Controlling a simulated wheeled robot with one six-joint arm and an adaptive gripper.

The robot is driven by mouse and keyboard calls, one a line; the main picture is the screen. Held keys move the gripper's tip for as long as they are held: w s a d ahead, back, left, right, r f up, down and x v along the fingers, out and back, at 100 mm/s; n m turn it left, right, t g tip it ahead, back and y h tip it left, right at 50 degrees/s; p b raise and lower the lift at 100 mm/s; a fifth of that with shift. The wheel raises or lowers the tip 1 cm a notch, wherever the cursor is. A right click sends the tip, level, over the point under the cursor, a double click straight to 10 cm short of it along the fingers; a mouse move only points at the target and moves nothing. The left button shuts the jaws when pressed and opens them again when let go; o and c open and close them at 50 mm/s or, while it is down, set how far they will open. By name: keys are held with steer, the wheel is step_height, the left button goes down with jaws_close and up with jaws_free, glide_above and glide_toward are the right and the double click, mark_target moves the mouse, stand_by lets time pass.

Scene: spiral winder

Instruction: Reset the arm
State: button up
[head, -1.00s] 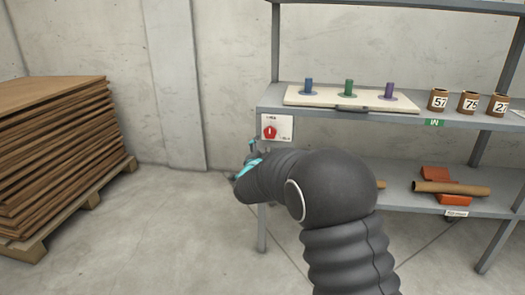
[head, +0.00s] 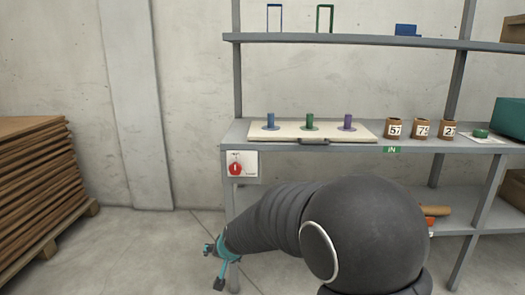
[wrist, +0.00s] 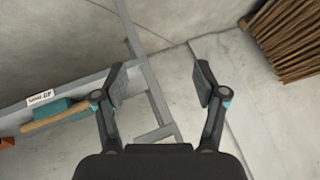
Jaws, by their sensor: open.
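My arm comes up from the bottom right in the head view and bends down to the left, in front of the grey shelf (head: 340,137). My gripper (head: 213,265) is at its end, low beside the shelf's left front leg. In the wrist view my gripper (wrist: 160,85) is open, with its two fingers wide apart and nothing between them. Bare floor and part of the shelf frame show behind the fingers. My arm hides part of the lower shelf.
A board (head: 290,129) with blue, green and purple pegs lies on the middle shelf, beside several numbered brown cups (head: 422,129). A red knob (head: 235,169) is on a white plate at the shelf's left corner. A stack of brown sheets (head: 35,185) stands at left. Floor between is clear.

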steer(key=s+d+r+h, duration=0.1)
steer(key=s+d+r, duration=0.3)
steer(key=s+d, duration=0.5)
steer(key=s+d+r+g+h, duration=0.1)
steer(key=s+d+r, duration=0.3)
steer(key=s+d, duration=0.5)
steer(key=s+d+r+h, duration=0.2)
steer(key=s+d+r, duration=0.2)
steer(key=s+d, duration=0.6)
steer(key=s, duration=0.3)
steer(key=shift+s+r+n, duration=0.2)
steer(key=shift+s+n, duration=0.1)
steer(key=shift+s, duration=0.1)
